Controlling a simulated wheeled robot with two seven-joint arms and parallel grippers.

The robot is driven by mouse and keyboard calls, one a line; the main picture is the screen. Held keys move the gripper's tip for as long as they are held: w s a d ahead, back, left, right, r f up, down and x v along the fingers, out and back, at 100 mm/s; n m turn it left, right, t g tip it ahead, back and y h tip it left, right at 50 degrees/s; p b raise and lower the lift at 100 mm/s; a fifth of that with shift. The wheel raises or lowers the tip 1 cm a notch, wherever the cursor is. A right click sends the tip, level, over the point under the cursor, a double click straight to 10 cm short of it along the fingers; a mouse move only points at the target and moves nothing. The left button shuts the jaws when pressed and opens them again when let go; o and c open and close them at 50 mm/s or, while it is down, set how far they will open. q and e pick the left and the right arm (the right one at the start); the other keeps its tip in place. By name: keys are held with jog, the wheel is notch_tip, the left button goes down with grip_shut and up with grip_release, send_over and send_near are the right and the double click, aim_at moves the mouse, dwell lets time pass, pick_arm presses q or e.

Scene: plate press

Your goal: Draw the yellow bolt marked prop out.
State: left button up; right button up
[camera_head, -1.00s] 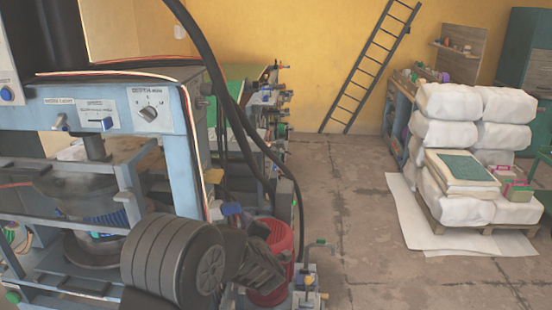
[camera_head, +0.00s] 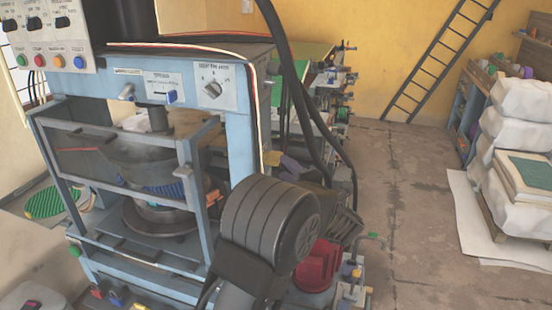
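I cannot make out a yellow bolt marked prop in this view; the labels I see are too small to read for certain. The light blue press (camera_head: 240,125) stands at the left, with a barred guard frame (camera_head: 190,165) before its dark round platen (camera_head: 150,215). My dark, thick wrist hides part of the press's lower right corner. The jaws are dark and partly hidden, so I cannot tell whether they are open. My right gripper is not in view.
A panel with coloured buttons (camera_head: 45,35) is at the upper left. Black hoses (camera_head: 290,60) hang beside the press. A small fitting with a green handle (camera_head: 372,236) stands right of the red cylinder. Clear floor (camera_head: 410,210) lies between there and the stacked white sacks (camera_head: 520,115).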

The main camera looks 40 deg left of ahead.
aim_at(279, 162)
pick_arm(q)
jog(key=p+x, duration=0.2)
jog(key=x, duration=0.5)
grip_shut()
dwell(0.3)
dwell(1.0)
